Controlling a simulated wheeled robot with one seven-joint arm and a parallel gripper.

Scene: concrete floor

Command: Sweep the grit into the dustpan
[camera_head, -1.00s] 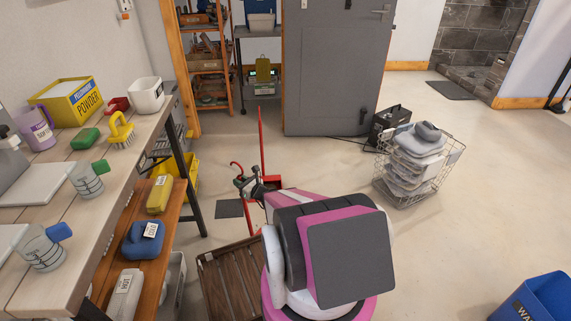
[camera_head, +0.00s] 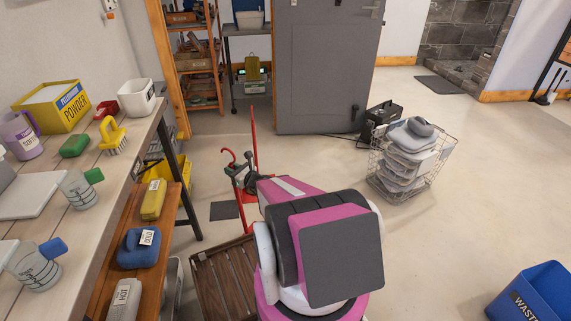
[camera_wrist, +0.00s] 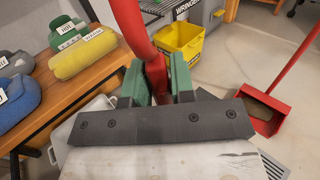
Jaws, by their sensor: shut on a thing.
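My gripper (camera_wrist: 157,82) shows its green jaws shut on a red pole (camera_wrist: 133,28) with a curved top. In the head view my gripper (camera_head: 243,174) is beyond my pink arm, with the hooked top of the pole (camera_head: 228,156) just above it. The pole's lower end is hidden, so I cannot see a brush head. The red dustpan (camera_wrist: 262,114) stands on the floor to the right in the wrist view, with a brownish patch inside that I cannot identify. Its long upright handle (camera_head: 254,140) shows in the head view. I cannot make out loose grit.
A slatted wooden piece (camera_head: 222,280) is near my base. A wire basket (camera_head: 405,165) stands right; floor between is clear.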

